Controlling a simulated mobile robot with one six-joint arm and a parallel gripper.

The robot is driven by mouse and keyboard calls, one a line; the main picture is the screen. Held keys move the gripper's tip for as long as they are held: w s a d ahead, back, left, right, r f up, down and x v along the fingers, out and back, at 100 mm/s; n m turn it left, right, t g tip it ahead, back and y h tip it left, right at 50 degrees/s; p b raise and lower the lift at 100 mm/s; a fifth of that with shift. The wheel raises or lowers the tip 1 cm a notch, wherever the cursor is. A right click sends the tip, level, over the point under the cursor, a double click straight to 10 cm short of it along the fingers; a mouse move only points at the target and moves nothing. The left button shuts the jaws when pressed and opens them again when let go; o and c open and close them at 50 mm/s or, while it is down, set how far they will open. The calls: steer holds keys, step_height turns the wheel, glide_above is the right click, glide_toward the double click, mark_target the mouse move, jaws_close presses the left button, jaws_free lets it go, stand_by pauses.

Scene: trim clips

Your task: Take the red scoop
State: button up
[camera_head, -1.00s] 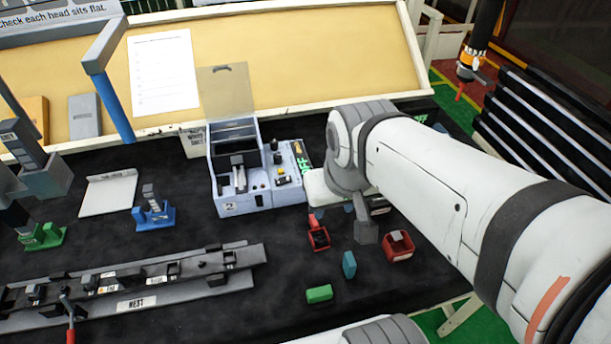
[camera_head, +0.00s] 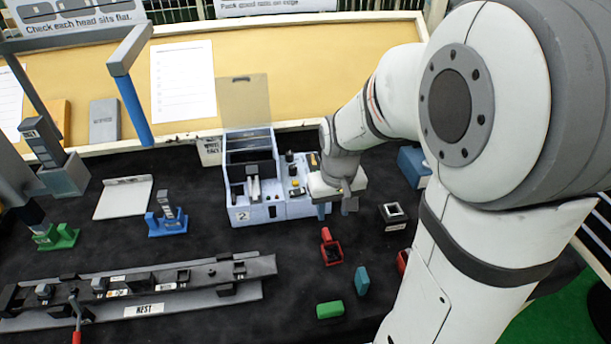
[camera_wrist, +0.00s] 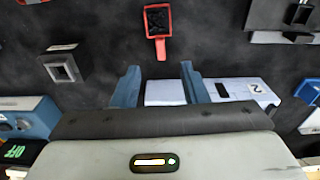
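The red scoop (camera_head: 332,252) lies on the black bench top in front of the white-and-blue machine, its handle toward the machine. In the wrist view the scoop (camera_wrist: 158,20) is at the top centre, its handle pointing down toward my fingers. My gripper (camera_head: 335,208) is between the machine and the scoop. In the wrist view my gripper (camera_wrist: 160,68) is open, its two blue fingers apart with nothing between them. The scoop's handle end shows just beyond the fingertips, apart from them.
A dark square-topped block (camera_head: 393,215) stands right of my gripper. A red bin (camera_head: 402,261) is partly hidden by my arm. A teal block (camera_head: 362,280) and a green block (camera_head: 329,309) lie in front of the scoop. A long rail fixture (camera_head: 150,285) is at left.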

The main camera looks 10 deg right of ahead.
glide_above(327, 233)
steer(key=shift+g, duration=0.4)
step_height(327, 233, down, 5)
steer(key=shift+s+f, duration=0.15)
steer(key=shift+f, duration=0.05)
steer(key=shift+f+p, duration=0.6)
steer(key=shift+f, duration=3.5)
steer(key=shift+c, duration=0.2)
jaws_close()
